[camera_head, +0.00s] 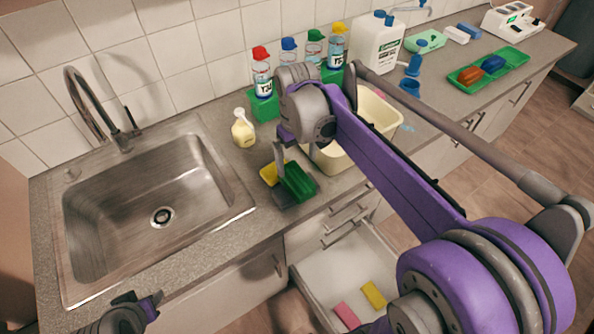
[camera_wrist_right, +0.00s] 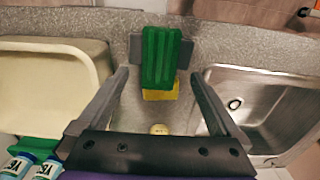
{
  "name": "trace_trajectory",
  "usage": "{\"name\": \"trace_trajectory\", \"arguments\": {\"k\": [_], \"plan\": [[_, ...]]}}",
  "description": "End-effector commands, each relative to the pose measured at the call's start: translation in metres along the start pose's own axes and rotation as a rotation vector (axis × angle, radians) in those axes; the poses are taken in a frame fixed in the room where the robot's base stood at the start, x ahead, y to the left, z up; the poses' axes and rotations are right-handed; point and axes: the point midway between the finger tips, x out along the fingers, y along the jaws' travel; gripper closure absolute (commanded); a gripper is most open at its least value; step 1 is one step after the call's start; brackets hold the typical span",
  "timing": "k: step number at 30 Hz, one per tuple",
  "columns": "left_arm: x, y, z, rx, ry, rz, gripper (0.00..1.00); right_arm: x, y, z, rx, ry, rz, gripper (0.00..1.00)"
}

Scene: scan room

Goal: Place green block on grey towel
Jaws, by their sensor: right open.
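The green block (camera_head: 298,183) is a ribbed slab on the counter beside the sink. It overlaps the grey towel (camera_head: 283,198), which shows on both sides of the green block (camera_wrist_right: 160,55) in the right wrist view; exact contact is hard to tell. A yellow block (camera_head: 269,174) lies against it, partly hidden. My right gripper (camera_wrist_right: 160,85) is open, with its fingers apart on either side of the blocks and touching neither. My left gripper (camera_head: 150,305) shows only partly at the lower left, and its jaws are unclear.
A sink (camera_head: 155,215) lies left. A soap bottle (camera_head: 242,130), a cream tub (camera_head: 375,115) and capped bottles (camera_head: 262,75) stand around the blocks. An open drawer (camera_head: 345,265) with pink and yellow pieces juts out below. A green tray (camera_head: 510,65) is far right.

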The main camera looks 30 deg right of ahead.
Motion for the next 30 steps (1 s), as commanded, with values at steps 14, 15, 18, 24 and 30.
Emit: {"name": "trace_trajectory", "arguments": {"k": [14,15,18,24,30], "plan": [[-0.002,0.0,-0.003,0.0,0.003,0.0,0.55,-0.032,-0.016,0.02,0.008,0.073,0.016,0.0],[-0.002,0.0,-0.003,0.0,0.003,0.0,0.55,-0.026,-0.022,0.029,0.012,0.107,0.022,0.0],[-0.002,0.0,-0.003,0.0,0.003,0.0,0.55,-0.007,-0.039,0.054,0.027,0.21,0.034,0.0],[-0.002,0.0,-0.003,0.0,0.003,0.0,0.55,0.038,-0.065,0.098,0.057,0.406,0.035,0.0],[-0.002,0.0,-0.003,0.0,0.003,0.0,0.55,0.063,-0.076,0.118,0.074,0.511,0.023,0.0]]}}
